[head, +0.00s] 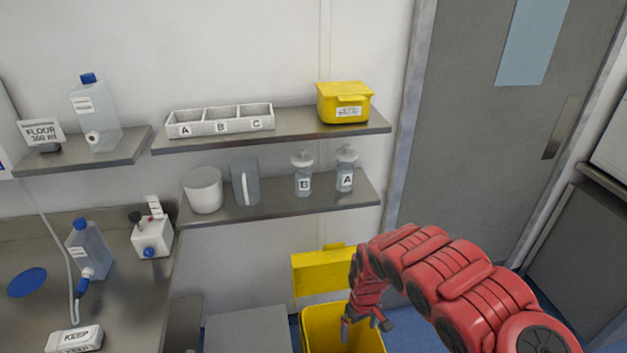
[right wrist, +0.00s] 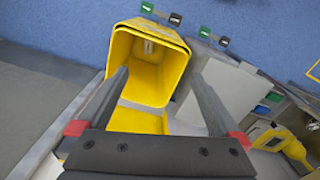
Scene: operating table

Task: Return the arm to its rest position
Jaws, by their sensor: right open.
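My right arm (head: 455,285) is red and comes in from the lower right in the head view. It arches over, with its gripper (head: 366,322) pointing down over the open yellow bin (head: 318,322). In the right wrist view the two fingers of the right gripper (right wrist: 157,82) are spread wide, with nothing between them. The yellow bin also shows there (right wrist: 178,45), beyond the fingertips. I cannot tell whether the fingers reach inside its rim. My left gripper is not in view.
Two wall shelves hold a white tray (head: 221,132) marked A, B, C, a yellow box (head: 343,103), and bottles B (head: 303,180) and A (head: 346,178). A metal counter (head: 120,290) stands at left. A grey door (head: 480,130) is behind my right arm.

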